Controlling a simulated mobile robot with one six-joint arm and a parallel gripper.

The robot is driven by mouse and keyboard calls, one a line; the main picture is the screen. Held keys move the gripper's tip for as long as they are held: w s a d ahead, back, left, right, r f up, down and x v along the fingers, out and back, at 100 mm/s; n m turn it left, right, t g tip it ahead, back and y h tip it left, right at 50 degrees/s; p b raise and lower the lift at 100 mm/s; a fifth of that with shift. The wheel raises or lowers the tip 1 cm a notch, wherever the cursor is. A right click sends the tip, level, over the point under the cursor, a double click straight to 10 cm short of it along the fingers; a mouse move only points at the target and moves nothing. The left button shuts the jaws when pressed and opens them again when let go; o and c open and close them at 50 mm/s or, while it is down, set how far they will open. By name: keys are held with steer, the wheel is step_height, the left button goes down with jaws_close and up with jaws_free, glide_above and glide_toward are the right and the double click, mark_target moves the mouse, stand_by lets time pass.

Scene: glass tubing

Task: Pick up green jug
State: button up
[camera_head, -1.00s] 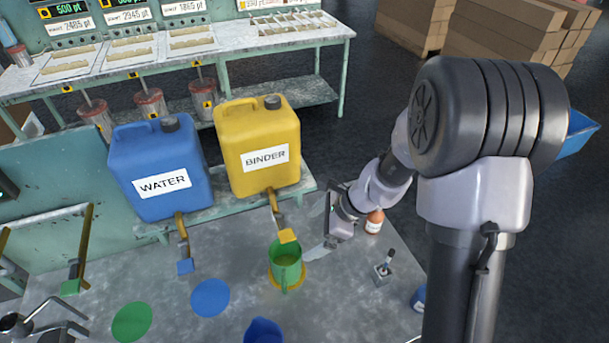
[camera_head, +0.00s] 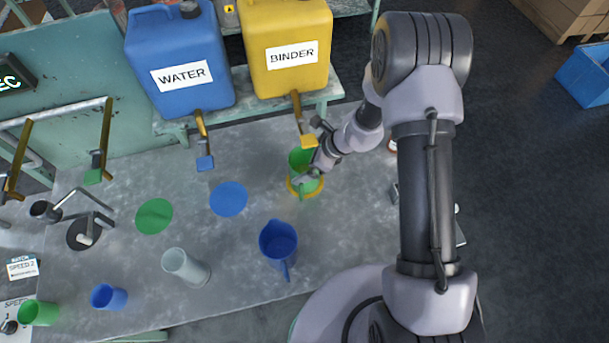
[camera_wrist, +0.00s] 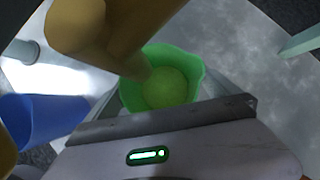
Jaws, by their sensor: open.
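The green jug (camera_head: 300,160) stands upright on the yellow disc (camera_head: 291,187) on the grey table, below the yellow tap of the binder canister. My gripper (camera_head: 310,172) is at the jug's right side and hides part of it in the head view. In the wrist view the green jug (camera_wrist: 166,80) lies just beyond my gripper body, with a finger showing on each side. The jaws are open. A yellow tap part (camera_wrist: 110,30) covers the upper left of that view.
The binder canister (camera_head: 287,40) and its tap (camera_head: 307,141) stand close above the jug. The water canister (camera_head: 178,60) is left of it. A blue jug (camera_head: 278,245) and a pale cup (camera_head: 186,266) stand nearer the front. Blue and green discs lie flat to the left.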

steer(key=shift+r, duration=0.1)
steer(key=c, duration=1.8)
